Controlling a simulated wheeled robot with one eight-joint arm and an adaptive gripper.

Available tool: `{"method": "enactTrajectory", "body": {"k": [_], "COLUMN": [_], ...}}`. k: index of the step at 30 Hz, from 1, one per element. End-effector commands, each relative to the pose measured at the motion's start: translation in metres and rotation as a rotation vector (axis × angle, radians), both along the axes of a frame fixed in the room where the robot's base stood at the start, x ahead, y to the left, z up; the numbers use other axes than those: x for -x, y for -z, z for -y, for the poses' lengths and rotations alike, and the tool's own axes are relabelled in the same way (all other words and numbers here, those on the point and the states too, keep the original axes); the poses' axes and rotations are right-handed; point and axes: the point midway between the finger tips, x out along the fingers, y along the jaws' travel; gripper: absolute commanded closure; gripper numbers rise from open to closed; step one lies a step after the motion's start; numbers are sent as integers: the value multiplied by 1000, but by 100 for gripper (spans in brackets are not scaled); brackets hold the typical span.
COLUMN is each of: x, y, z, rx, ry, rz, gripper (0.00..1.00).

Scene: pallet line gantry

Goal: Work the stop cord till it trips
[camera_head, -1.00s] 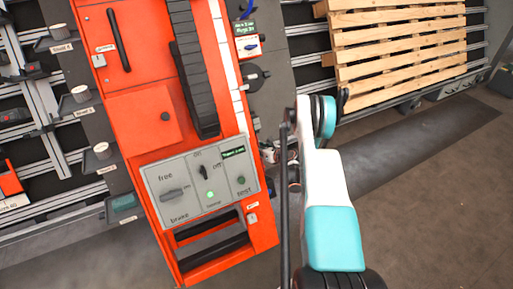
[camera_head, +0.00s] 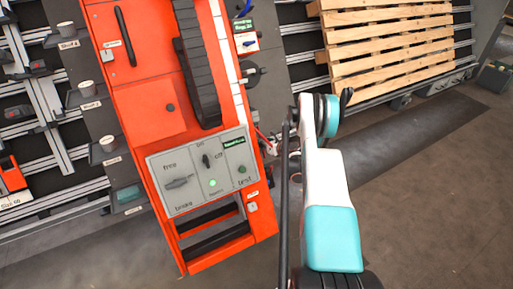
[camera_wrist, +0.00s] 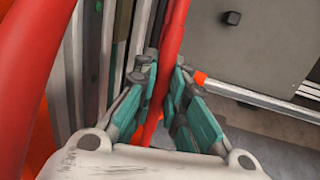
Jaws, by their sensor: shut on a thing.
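A red cord (camera_wrist: 171,38) runs down through the middle of the wrist view. My gripper (camera_wrist: 166,74), with its teal and grey fingers, is shut around it, one finger on each side. A thicker, blurred red length (camera_wrist: 18,60) crosses the left of the wrist view, close to the camera; I cannot tell whether it is the same cord. In the head view my arm hides the gripper. A thin red piece shows beside the orange cabinet (camera_head: 150,110), left of the arm. The grey panel (camera_head: 200,178) on the cabinet has knobs and a lit green lamp (camera_head: 212,182).
A wooden pallet (camera_head: 390,50) leans on rails at the upper right. A small box with a green display (camera_head: 243,30) is right of the cabinet. Cups stand on small shelves at the left. The floor (camera_head: 440,210) at the right is clear.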

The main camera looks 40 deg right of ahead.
Motion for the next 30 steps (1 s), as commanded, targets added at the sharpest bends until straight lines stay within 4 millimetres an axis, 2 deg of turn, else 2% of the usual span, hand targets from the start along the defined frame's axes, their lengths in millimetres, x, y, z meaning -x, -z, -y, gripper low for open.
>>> {"method": "enactTrajectory", "body": {"k": [11,12,15,25,30], "x": [1,1,1,1,16], "y": [-5,-5,-5,-5,-11], "z": [-1,-1,-2,-1,-1], "rx": [-2,-2,-1,0,-1], "ry": [-1,-2,-2,-1,-1], "rz": [0,-1,0,0,0], "gripper": [100,86,67,67,67]}}
